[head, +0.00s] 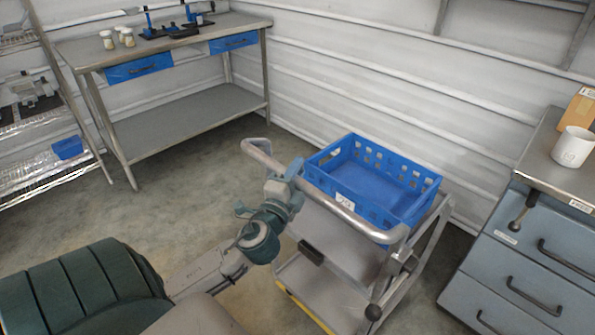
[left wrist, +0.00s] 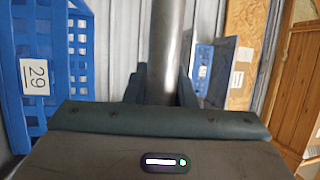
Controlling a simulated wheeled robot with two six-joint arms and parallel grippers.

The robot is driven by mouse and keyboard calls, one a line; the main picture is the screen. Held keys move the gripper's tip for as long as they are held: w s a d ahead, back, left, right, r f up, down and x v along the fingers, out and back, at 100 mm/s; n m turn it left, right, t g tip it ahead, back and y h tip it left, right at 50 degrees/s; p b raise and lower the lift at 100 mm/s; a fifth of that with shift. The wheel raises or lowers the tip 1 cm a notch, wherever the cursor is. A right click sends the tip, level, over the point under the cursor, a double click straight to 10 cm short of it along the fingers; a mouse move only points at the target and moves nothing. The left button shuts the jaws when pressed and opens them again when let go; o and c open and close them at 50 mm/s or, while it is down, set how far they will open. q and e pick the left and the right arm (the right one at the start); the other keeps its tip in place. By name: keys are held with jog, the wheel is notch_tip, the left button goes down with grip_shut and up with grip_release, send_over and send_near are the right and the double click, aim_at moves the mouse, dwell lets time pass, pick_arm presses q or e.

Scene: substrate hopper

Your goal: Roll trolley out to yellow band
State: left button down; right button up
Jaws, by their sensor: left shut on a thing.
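The trolley (head: 330,275) stands in the middle of the head view, a grey metal cart with two decks and a bar handle (head: 345,213) on its near side. My left gripper (head: 290,172) is shut on the handle bar. In the left wrist view the bar (left wrist: 165,50) runs between the two fingers (left wrist: 160,88). A blue crate (head: 375,185) with a white label sits on the trolley's top; its side with the number 29 shows in the left wrist view (left wrist: 60,70). A yellow strip (head: 308,312) shows by the trolley's lower edge, partly hidden. My right gripper is not in view.
A steel workbench (head: 180,118) with blue drawers stands at the back left, beside a wire rack (head: 50,172). A blue-grey drawer cabinet (head: 530,260) with a white mug (head: 573,147) stands close on the right. Bare floor (head: 170,215) lies left of the trolley.

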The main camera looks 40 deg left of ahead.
pick_arm(q)
jog(key=c, duration=1.2)
grip_release()
jog(key=shift+s, duration=0.1)
jog(key=shift+s+d+f, duration=0.1)
jog(key=shift+s+f, duration=0.05)
jog(key=shift+s, duration=0.15)
jog(key=b+v, duration=0.2)
jog(key=v, duration=0.8)
jog(key=shift+b, duration=0.3)
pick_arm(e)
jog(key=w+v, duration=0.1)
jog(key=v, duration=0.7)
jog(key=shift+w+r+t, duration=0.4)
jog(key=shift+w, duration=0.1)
pick_arm(q)
jog(key=shift+w, duration=0.1)
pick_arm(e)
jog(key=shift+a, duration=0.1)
